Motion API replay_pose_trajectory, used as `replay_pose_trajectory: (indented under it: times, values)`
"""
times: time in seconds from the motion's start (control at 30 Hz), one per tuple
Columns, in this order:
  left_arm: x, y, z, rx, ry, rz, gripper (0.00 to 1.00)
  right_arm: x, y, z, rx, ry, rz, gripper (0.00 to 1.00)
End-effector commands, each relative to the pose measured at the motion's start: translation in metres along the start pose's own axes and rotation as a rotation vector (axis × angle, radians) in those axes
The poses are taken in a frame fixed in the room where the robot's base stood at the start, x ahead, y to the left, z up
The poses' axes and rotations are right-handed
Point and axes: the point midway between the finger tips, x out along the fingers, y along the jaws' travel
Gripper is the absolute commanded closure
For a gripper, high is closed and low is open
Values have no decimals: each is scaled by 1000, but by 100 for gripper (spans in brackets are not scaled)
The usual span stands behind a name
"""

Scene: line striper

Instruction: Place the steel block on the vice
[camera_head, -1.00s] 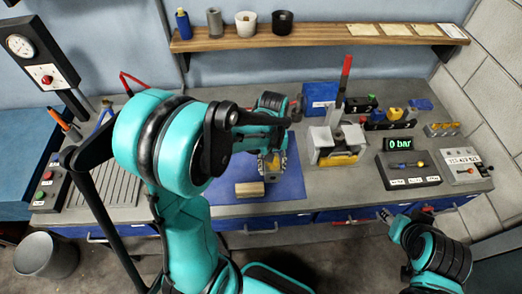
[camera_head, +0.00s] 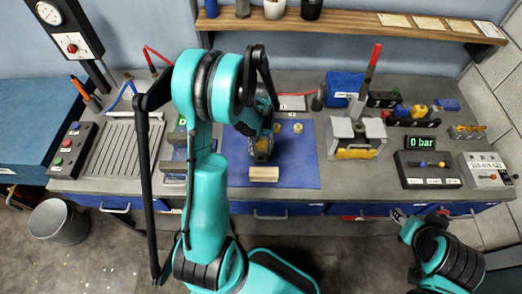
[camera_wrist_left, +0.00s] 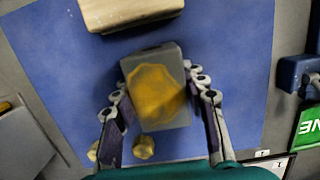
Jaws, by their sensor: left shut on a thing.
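The steel block (camera_wrist_left: 157,88) is grey with a yellow-brown patch on its face. In the left wrist view it sits between the two fingers of my left gripper (camera_wrist_left: 163,112), which is shut on it. In the head view my left gripper (camera_head: 262,152) is over the blue mat, behind a pale wooden block (camera_head: 264,174), and mostly hides the steel block. I cannot tell whether the steel block touches the mat. A blue-grey device that looks like the vice (camera_head: 174,166) is left of the mat, partly behind my arm. My right gripper (camera_head: 398,215) is near the bench front, its opening unclear.
Small brass pieces (camera_head: 298,128) lie on the blue mat (camera_head: 305,170). A grey fixture with a red handle (camera_head: 355,135) stands right of it, beside a 0 bar gauge box (camera_head: 422,143). A ribbed plate (camera_head: 118,160) is at left. A shelf (camera_head: 340,22) hangs behind.

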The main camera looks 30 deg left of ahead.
Motion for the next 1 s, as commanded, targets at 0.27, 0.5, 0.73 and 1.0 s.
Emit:
replay_pose_trajectory:
  times: [0.27,0.5,0.73,1.0]
  values:
    - [12,0,-2,0,0,0,100,2,0,1,0,0,0,60]
    - [16,0,-2,0,0,0,52,6,0,4,0,0,0,60]
    - [15,0,-2,0,0,0,37,5,0,3,0,0,0,60]
    - [5,0,-1,0,0,0,37,0,0,0,0,0,0,60]
